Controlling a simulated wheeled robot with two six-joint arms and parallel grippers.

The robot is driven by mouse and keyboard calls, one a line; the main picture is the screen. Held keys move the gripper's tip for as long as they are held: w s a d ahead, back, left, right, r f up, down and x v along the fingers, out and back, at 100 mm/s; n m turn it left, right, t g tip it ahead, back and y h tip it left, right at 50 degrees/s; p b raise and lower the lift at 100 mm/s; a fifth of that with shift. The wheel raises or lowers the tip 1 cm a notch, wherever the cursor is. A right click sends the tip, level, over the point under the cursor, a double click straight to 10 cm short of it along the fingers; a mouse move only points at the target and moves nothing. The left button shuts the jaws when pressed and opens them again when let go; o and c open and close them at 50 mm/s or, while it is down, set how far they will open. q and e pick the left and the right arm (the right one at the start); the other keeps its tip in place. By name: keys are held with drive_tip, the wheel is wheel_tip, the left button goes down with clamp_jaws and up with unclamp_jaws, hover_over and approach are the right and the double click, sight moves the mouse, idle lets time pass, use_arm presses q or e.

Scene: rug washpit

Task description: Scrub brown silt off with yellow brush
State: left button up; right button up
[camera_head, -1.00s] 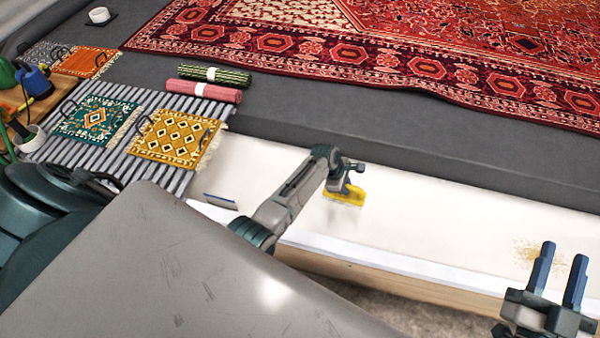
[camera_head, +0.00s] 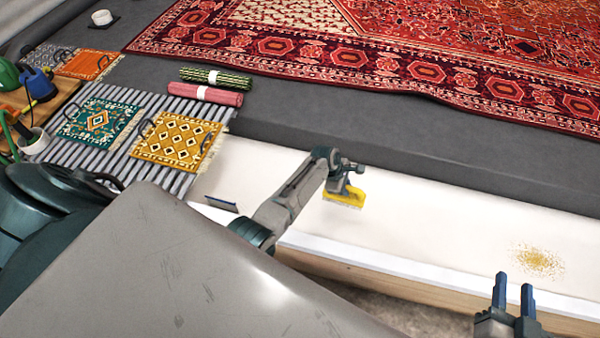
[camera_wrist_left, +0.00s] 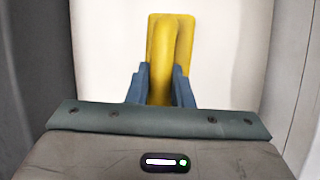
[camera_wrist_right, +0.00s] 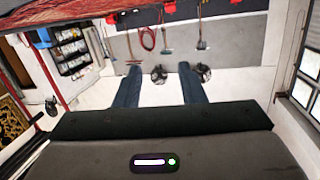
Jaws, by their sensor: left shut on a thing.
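The yellow brush (camera_head: 345,198) is in my left gripper (camera_head: 347,182), over the white pit floor, bristles down. In the left wrist view the blue fingers (camera_wrist_left: 160,85) are shut on the yellow handle (camera_wrist_left: 165,50). I cannot tell whether the bristles touch the floor. The brown silt (camera_head: 539,261) is a speckled patch on the white floor at the right, well apart from the brush. My right gripper (camera_head: 514,290) is just below and left of the silt in the head view. Its fingers are apart and empty, as the right wrist view (camera_wrist_right: 155,85) also shows.
The white pit floor (camera_head: 420,215) is clear between brush and silt. A grey ledge (camera_head: 400,150) with a large red rug (camera_head: 400,70) borders it. Small rugs (camera_head: 180,140) lie on a slatted rack at left. A blue-edged squeegee-like tool (camera_head: 221,203) lies near my left arm.

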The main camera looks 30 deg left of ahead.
drive_tip(key=shift+s+a+f+g, duration=0.1)
drive_tip(key=shift+s+f+g, duration=0.3)
drive_tip(key=shift+f, duration=0.2)
drive_tip(key=shift+s+f+g, duration=0.25)
drive_tip(key=shift+f+g, duration=0.15)
drive_tip(key=shift+f, duration=0.2)
drive_tip(key=shift+p, duration=0.3)
